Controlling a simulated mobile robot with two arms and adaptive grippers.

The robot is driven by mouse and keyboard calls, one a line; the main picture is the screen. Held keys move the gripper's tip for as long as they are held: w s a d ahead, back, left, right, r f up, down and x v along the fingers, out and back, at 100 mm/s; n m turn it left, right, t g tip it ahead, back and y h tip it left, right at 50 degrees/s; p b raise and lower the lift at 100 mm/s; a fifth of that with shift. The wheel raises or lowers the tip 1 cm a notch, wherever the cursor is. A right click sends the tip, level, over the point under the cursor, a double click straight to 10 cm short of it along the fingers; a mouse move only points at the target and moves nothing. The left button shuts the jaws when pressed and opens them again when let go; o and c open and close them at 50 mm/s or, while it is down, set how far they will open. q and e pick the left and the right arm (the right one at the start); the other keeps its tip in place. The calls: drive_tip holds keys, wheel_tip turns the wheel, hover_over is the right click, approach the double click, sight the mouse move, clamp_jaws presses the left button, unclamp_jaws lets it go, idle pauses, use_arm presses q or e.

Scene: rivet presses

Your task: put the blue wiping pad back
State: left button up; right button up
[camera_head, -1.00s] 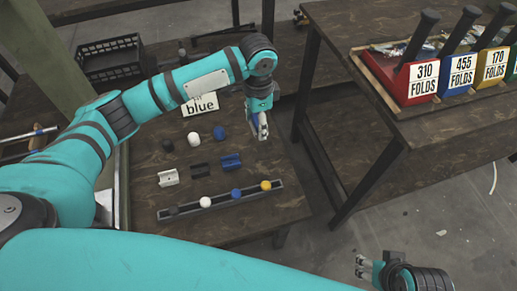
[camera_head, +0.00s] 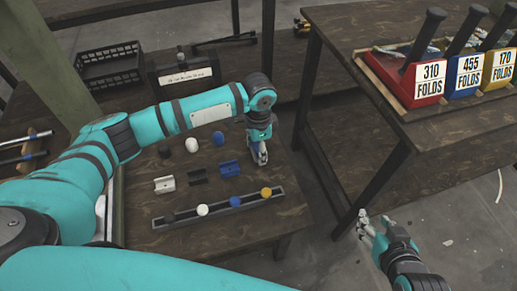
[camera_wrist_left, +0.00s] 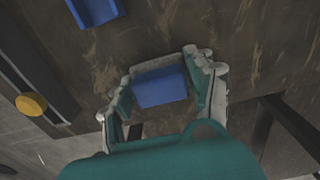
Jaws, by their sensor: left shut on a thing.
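My left gripper (camera_head: 260,156) is shut on the blue wiping pad (camera_wrist_left: 160,88), a blue block with a grey upper part in the left wrist view. The pad is between the two fingers, over or at the right side of the low wooden table (camera_head: 270,228); I cannot tell whether it touches the wood. In the head view the fingers mostly hide it. A blue channel-shaped piece (camera_head: 230,169) lies to its left and also shows in the left wrist view (camera_wrist_left: 95,8). My right gripper (camera_head: 372,226) looks open and empty above the floor at the lower right.
White (camera_head: 164,184) and black (camera_head: 197,177) channel pieces lie beside the blue one. White (camera_head: 191,145), blue (camera_head: 218,138) and black (camera_head: 164,152) round pieces stand behind. A rail (camera_head: 220,207) with several coloured knobs is in front. A higher bench (camera_head: 450,125) stands right.

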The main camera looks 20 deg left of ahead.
drive_tip(key=shift+s, duration=0.1)
use_arm(q)
drive_tip(key=shift+f, duration=0.2)
use_arm(e)
drive_tip(key=shift+s+d+f+g, duration=0.1)
drive_tip(key=shift+s+f+g, duration=0.15)
drive_tip(key=shift+g, duration=0.05)
use_arm(q)
drive_tip(key=o, duration=1.1)
use_arm(e)
drive_tip(key=shift+s+f, duration=0.1)
use_arm(q)
drive_tip(key=shift+r, duration=0.75)
wheel_tip(320, 180, up, 6)
drive_tip(key=p, duration=0.2)
drive_tip(key=shift+r+p, duration=0.1)
drive_tip(key=shift+p, duration=0.3)
drive_tip(key=shift+r+p, duration=0.7)
drive_tip(key=shift+r, duration=1.7)
use_arm(e)
drive_tip(key=s+d+f+g+h, duration=0.1)
drive_tip(key=s+d+g, duration=0.2)
drive_tip(key=s, duration=0.6)
drive_tip(key=shift+s+f+g+h, duration=0.3)
drive_tip(key=shift+s+f+g, duration=0.05)
drive_tip(key=shift+g, duration=0.95)
